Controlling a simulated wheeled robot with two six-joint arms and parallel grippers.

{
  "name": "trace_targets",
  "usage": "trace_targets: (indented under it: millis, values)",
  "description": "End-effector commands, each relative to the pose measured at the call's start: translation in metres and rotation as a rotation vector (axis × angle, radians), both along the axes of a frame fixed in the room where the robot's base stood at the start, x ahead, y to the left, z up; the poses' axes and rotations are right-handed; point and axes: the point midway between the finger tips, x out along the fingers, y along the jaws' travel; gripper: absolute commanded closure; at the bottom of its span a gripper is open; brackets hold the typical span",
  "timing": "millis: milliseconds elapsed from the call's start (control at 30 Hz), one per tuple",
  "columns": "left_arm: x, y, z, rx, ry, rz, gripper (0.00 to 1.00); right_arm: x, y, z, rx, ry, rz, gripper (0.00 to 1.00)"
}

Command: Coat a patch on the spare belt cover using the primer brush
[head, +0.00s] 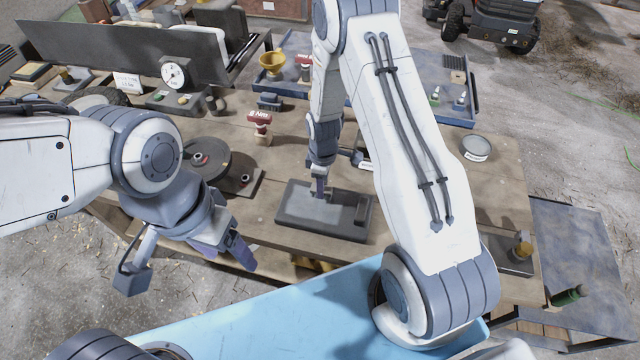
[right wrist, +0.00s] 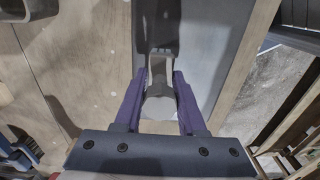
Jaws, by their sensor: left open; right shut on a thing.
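The spare belt cover (head: 290,214), a dark grey flat piece with a paler panel, lies near the front edge of the wooden table. I cannot tell whether the bristles touch the cover. My left gripper (head: 232,252) is open and empty at the table's front edge, left of the cover.
A blue tray (head: 400,85) with small items stands at the back. A red-labelled container (head: 260,125), a dark round disc (head: 206,158) and a round tin (head: 475,148) are on the table. A dark tray with a jar (head: 521,248) is at the right. Bare wood surrounds the cover.

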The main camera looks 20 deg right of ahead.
Motion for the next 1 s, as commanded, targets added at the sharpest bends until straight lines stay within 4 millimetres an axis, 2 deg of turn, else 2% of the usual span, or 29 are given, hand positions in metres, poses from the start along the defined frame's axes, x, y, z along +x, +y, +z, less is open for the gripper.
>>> trace_targets:
  millis: [567, 1000]
  values:
    - [0.0, 0.0, -0.001, 0.0, 0.0, 0.0, 0.31, -0.013, -0.02, 0.0, 0.0, -0.001, -0.001, 1.0]
    - [0.0, 0.0, -0.002, 0.0, 0.0, 0.0, 0.31, -0.003, -0.006, -0.002, 0.0, -0.002, 0.001, 1.0]
